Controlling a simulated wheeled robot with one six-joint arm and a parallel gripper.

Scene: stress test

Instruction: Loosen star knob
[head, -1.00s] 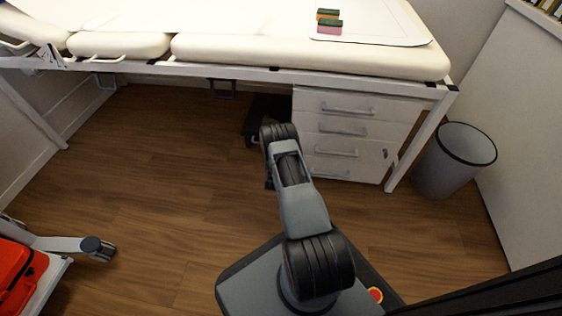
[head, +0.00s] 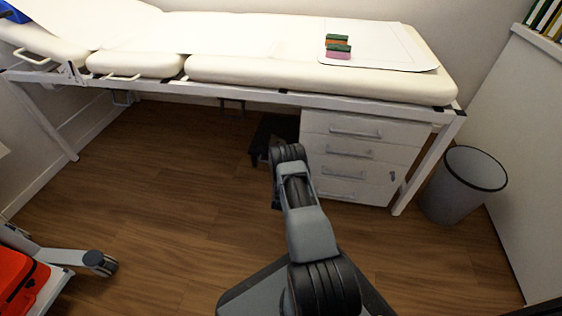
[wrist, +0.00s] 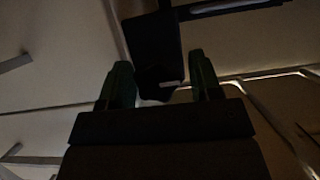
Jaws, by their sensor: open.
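In the wrist view, the two fingers of my gripper (wrist: 160,72) stand apart, pointing up at the dim underside of the bed. Between and just beyond the fingertips is a dark rounded shape (wrist: 157,84) with a small pale mark, below a black block (wrist: 153,42). This shape may be the star knob, but it is too dark to tell, and I cannot tell whether the fingers touch it. Nothing is clearly held. In the head view, my arm reaches toward the bed and hides the gripper. No star knob can be made out there.
The padded white bed (head: 230,72) spans the back, with a drawer cabinet (head: 357,155) under its right part. A grey bin (head: 462,187) stands at the right. A wheeled cart with a red case (head: 18,280) is at the left.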

